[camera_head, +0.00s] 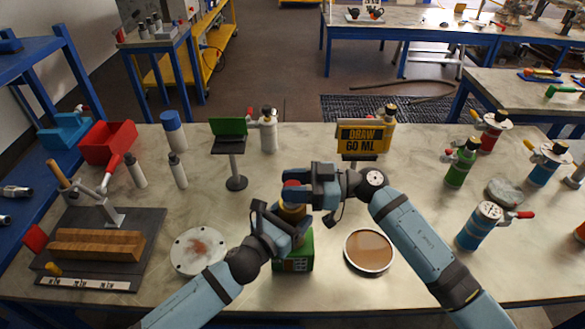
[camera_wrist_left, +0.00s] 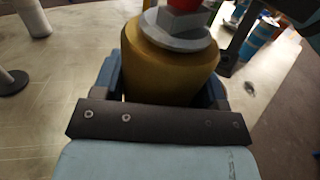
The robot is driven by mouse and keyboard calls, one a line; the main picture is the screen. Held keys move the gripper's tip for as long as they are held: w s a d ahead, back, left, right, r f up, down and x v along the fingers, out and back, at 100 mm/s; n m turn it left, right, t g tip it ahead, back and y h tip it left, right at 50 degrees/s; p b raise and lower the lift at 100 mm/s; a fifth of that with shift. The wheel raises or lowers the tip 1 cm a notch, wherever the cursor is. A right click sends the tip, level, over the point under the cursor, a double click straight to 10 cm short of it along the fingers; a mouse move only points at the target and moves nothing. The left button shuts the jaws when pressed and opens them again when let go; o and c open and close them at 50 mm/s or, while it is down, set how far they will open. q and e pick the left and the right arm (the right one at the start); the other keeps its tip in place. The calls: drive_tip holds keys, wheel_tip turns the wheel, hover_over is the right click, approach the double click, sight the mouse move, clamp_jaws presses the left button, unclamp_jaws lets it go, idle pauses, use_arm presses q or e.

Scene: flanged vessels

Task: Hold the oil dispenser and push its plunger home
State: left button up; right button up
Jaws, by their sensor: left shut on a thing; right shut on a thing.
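The oil dispenser (camera_head: 292,212) stands upright near the front middle of the table, with a brass-coloured body. In the left wrist view the body (camera_wrist_left: 170,65) fills the space between my left fingers, with a grey collar and a red part above it. My left gripper (camera_head: 286,226) is shut around this body. My right gripper (camera_head: 297,190) is shut at the dispenser's top, where a red bit of the plunger (camera_head: 291,183) shows. The right fingers hide most of the plunger, so I cannot tell how far it is in. A green block (camera_head: 294,262) is directly below the body.
A round dish with brown contents (camera_head: 369,251) lies to the right, a pale flanged disc (camera_head: 199,251) to the left. A green-topped stand (camera_head: 236,183) and a yellow "DRAW 60 ML" sign (camera_head: 363,138) stand behind. Several valved vessels are at right; a wooden-block fixture (camera_head: 98,245) is at left.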

drive_tip(key=o, duration=1)
drive_tip(key=shift+f, duration=0.15)
drive_tip(key=d, duration=0.6)
drive_tip(key=d, duration=1.2)
